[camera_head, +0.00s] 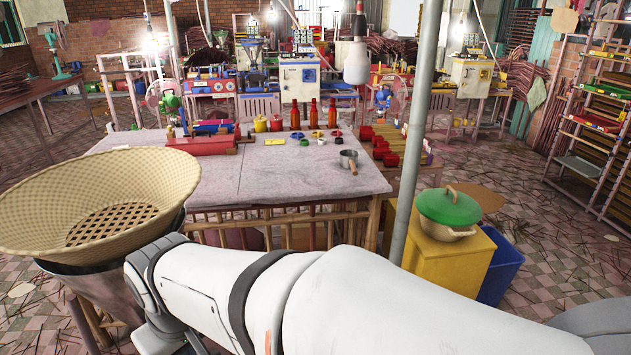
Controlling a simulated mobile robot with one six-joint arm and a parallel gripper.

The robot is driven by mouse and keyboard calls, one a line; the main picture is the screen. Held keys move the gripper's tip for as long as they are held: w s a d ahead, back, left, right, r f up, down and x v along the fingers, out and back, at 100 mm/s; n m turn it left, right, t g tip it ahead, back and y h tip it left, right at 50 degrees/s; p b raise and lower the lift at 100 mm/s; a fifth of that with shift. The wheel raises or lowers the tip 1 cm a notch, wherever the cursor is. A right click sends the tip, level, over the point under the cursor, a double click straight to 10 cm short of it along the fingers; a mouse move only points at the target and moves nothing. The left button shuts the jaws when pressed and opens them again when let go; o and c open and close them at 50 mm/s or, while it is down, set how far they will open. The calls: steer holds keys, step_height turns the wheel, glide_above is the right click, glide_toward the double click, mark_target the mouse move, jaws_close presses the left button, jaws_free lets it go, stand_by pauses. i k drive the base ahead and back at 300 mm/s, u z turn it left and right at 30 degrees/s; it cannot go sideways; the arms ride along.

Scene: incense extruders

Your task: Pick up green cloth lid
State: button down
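The green lid (449,206) has a small beige handle on top. It covers a beige pot (447,233) that stands on a yellow box (440,262), right of the grey pole. The lid appears to rest flat on the pot rim. My white arm crosses the bottom of the view from the lower right to the left. It bends downward at the lower left, below the woven basket. My gripper itself does not show, and the arm's visible far end is well left of the lid.
A large woven basket (95,200) sits at the left, close to my arm. A grey pole (415,130) stands just left of the pot. A cloth-covered table (290,180) holds bottles, small dishes and a saucepan (348,160). A blue bin (500,265) stands beside the yellow box. Shelving (590,130) is at the right.

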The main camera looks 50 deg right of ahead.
mark_target(447, 206)
steer(key=z, duration=2.6)
